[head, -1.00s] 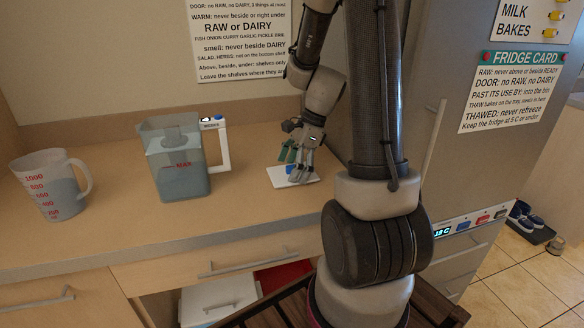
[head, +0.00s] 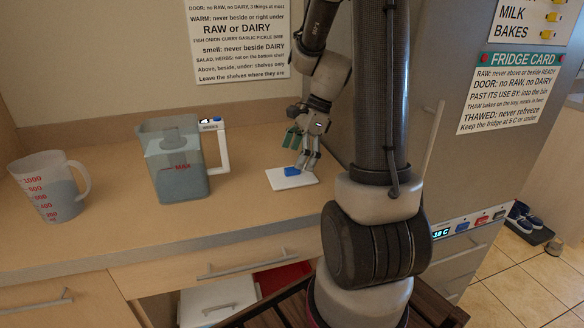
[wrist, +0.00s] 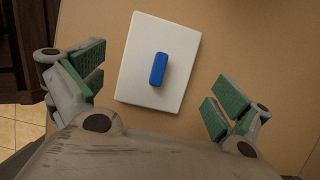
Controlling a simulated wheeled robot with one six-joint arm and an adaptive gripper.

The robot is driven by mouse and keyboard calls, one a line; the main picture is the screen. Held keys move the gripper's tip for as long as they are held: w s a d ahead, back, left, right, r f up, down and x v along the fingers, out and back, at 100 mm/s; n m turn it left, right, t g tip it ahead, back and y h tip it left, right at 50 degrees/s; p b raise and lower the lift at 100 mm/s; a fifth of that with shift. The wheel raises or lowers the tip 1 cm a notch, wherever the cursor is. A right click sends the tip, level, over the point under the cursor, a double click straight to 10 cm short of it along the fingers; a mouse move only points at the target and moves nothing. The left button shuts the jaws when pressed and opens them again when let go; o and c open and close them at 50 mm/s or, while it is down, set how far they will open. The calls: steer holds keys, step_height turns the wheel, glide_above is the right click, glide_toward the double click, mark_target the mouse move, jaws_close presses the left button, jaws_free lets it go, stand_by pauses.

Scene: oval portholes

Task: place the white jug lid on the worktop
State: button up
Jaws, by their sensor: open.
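The white jug lid (head: 280,180) lies flat on the worktop (head: 240,205), with its blue handle (head: 291,171) upward. In the wrist view the lid (wrist: 140,75) and its blue handle (wrist: 158,69) lie ahead of my fingers, on the bare wooden surface. My gripper (head: 305,155) is just above the lid in the head view. In the wrist view my gripper (wrist: 155,95) is open, its green pads wide apart on either side of the lid, with nothing between them. The jug (head: 175,165) stands upright to the left, without the white lid on it, holding water.
A measuring jug (head: 50,190) stands at the far left. A grey fridge (head: 435,110) rises to the right of the lid. A drawer below the worktop (head: 225,268) is in front. The worktop between jug and lid is clear.

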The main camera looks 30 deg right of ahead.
mark_target(300, 174)
steer(key=v, duration=0.3)
steer(key=shift+s+a+r, duration=0.1)
steer(key=shift+s+r, duration=0.05)
steer(key=shift+r, duration=0.1)
steer(key=s+a+r+n+t+h, duration=0.1)
steer(key=s+r+n, duration=0.4)
steer(key=n, duration=0.5)
steer(key=s+a+r+n+t+h, duration=0.2)
steer(key=s+a+r+n+h, duration=0.1)
steer(key=s+n, duration=0.7)
step_height(300, 174, up, 2)
steer(key=shift+s+a+r+n, duration=0.1)
steer(key=shift+s+a+n, duration=0.15)
steer(key=shift+a+n, duration=0.45)
